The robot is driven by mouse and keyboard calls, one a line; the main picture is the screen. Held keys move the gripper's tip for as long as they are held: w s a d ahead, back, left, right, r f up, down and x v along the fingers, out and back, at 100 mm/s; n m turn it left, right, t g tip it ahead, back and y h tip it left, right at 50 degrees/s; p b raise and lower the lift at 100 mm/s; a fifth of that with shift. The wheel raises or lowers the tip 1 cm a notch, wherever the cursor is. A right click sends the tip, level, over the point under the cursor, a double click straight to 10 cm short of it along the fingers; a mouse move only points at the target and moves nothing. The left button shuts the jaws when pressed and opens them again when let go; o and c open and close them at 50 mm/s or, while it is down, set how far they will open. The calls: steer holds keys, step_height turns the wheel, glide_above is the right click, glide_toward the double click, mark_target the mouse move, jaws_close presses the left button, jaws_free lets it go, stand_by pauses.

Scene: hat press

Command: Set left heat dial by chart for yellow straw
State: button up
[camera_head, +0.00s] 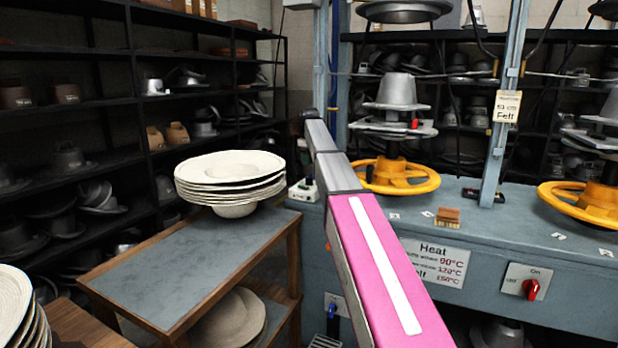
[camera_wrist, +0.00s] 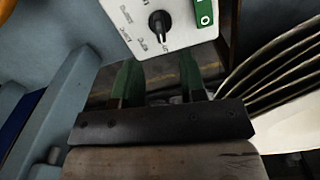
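The left heat dial shows in the wrist view as a black knob (camera_wrist: 159,23) on a white plate (camera_wrist: 140,40) with small markings around it, too blurred to read. My gripper (camera_wrist: 160,77) has two green-tipped fingers, spread apart with nothing between them. They point at the plate, below the knob and apart from it. In the head view the small white dial box (camera_head: 304,190) is at the bench's left end, partly behind my arm. The heat chart (camera_head: 436,263) on the bench front shows 90°C, 120°C and 150°C; my arm covers part of its row labels.
A green piece (camera_wrist: 203,13) sits beside the knob. A stack of pale straw hats (camera_head: 230,178) stands on a cart (camera_head: 180,270) left of the box. A yellow handwheel (camera_head: 397,177) is to its right. A red on/off switch (camera_head: 530,289) and a Felt tag (camera_head: 507,107) are farther right.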

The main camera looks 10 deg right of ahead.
mark_target(309, 180)
step_height(309, 180, down, 7)
steer(key=shift+f, duration=0.15)
stand_by(0.4)
jaws_close()
